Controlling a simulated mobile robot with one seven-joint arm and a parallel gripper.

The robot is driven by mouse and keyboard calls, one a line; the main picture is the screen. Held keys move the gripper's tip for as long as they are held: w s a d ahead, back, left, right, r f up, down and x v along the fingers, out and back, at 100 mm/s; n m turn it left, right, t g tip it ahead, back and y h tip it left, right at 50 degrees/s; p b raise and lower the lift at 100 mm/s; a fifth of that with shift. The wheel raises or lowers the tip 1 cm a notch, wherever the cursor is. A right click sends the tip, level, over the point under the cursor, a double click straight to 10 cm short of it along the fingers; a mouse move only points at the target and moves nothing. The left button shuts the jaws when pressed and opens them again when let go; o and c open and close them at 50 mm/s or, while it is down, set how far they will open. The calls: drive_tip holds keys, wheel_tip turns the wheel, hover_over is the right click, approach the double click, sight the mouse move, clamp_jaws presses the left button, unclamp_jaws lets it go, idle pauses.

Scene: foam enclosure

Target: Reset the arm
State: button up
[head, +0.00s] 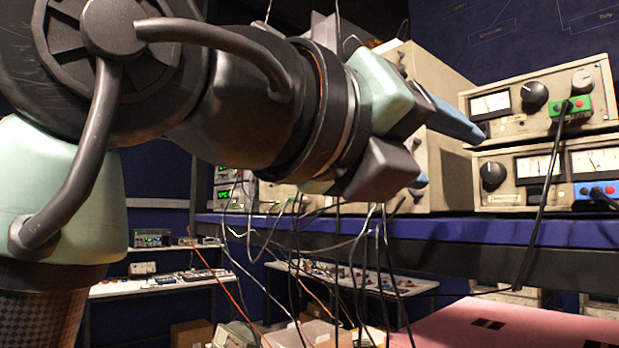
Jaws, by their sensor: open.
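My arm reaches across the upper left of the head view, large and close to the camera. My gripper (453,158) is at its end, in front of the beige instruments on the blue shelf. It points right and away from the camera. A long blue finger shows above and the tip of the other shows lower down, with a gap between them. I see nothing held in it. Part of the lower finger is hidden behind the dark gripper body. I cannot tell how far the fingertips are from the instruments.
An upper beige meter unit (548,92) sits on a lower one (520,167) on the blue-edged shelf (500,232). Black cables (537,215) hang in front of the shelf. A pink panel (500,325) lies below. White benches (160,285) with electronics stand behind.

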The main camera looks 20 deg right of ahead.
drive_tip(key=shift+s+a, duration=0.15)
drive_tip(key=shift+a, duration=0.15)
idle(0.4)
drive_tip(key=w+a+f+n+t+y, duration=0.1)
drive_tip(key=w+a+n+t, duration=0.25)
drive_tip(key=n+t, duration=0.45)
drive_tip(key=w+a+f+n+t+y, duration=0.15)
drive_tip(key=a+n+t, duration=0.25)
drive_tip(key=n, duration=0.8)
drive_tip(key=s+a+f+n+t+y, duration=0.2)
drive_tip(key=n+y, duration=0.5)
drive_tip(key=n, duration=0.4)
drive_tip(key=s+a+f+n+t+y, duration=0.1)
drive_tip(key=s+a+n+t+y, duration=0.2)
drive_tip(key=a+n+t+y, duration=0.3)
drive_tip(key=a+n, duration=0.3)
drive_tip(key=n, duration=0.3)
drive_tip(key=shift+s+f+y, duration=0.35)
drive_tip(key=shift+s, duration=0.05)
